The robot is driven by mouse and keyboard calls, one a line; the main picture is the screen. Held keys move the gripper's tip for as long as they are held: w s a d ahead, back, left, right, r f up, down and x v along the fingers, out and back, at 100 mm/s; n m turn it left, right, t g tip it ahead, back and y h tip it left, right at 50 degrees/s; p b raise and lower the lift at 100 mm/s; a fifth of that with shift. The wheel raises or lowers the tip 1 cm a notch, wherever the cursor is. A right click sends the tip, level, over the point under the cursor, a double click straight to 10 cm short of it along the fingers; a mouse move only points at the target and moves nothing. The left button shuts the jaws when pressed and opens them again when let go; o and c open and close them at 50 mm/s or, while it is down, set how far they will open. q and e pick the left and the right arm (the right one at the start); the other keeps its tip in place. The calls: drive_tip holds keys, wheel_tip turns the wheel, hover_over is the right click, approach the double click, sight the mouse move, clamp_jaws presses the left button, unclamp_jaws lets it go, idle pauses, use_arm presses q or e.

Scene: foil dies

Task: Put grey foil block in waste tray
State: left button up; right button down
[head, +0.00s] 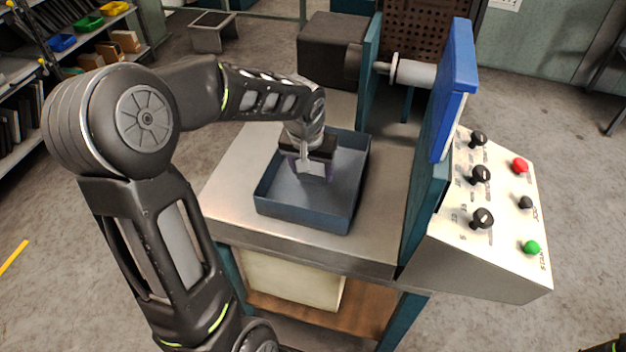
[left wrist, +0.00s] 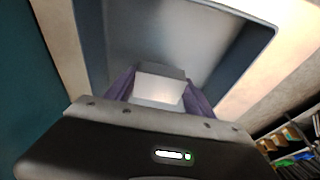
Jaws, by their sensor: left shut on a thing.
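The grey foil block (left wrist: 160,88) is between the purple-sided fingers of my left gripper (left wrist: 158,98) in the left wrist view. In the head view my left gripper (head: 312,172) points down inside the outline of the blue-grey waste tray (head: 307,217), shut on the block (head: 312,168). The tray sits on the metal bench top, and its floor also shows behind the block in the left wrist view (left wrist: 180,35). I cannot tell whether the block touches the tray floor. My right gripper is not in view.
Right of the tray stands a machine with a blue upright plate (head: 456,85) and a roller (head: 413,72). A sloped control panel (head: 500,200) with black knobs and red and green buttons is at the right. Bare bench top (head: 238,190) lies left of the tray.

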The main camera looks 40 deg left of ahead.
sight(312, 182)
use_arm(q)
drive_tip(key=shift+f, duration=0.3)
drive_tip(key=shift+f, duration=1.85)
drive_tip(key=shift+f, duration=0.1)
drive_tip(key=shift+f, duration=0.15)
drive_tip(key=o, duration=1.3)
drive_tip(key=shift+r, duration=0.2)
